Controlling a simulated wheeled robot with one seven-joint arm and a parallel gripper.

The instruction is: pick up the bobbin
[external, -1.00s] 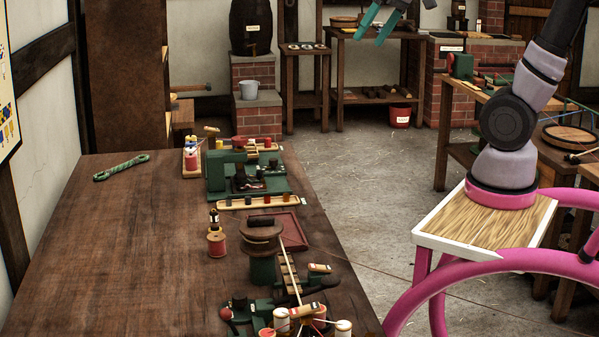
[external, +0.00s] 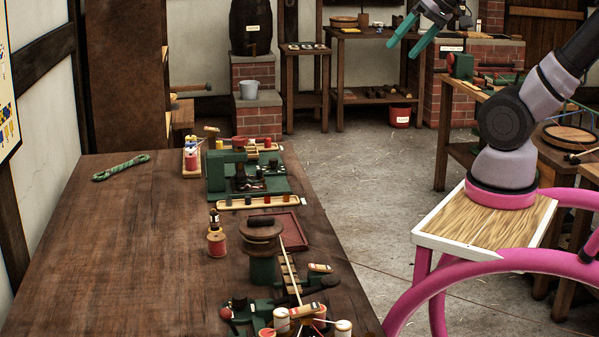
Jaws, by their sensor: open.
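A bobbin wound with red thread (external: 217,243) stands upright on the wooden workbench (external: 120,240), left of a round brown-topped device. A small dark-and-pale object (external: 214,219) stands just behind it. Other red or pale spools sit in the machines on the bench, so I cannot be sure which one is named. My gripper (external: 402,49) has two teal fingers spread apart and empty. It hangs high at the upper right, well away from the bench and the bobbin.
The round-topped device (external: 262,232), a green machine (external: 230,172) and a wooden tray of small pegs (external: 258,201) crowd the bench's right side. A green rope coil (external: 121,167) lies at the back left. The bench's left side is mostly clear.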

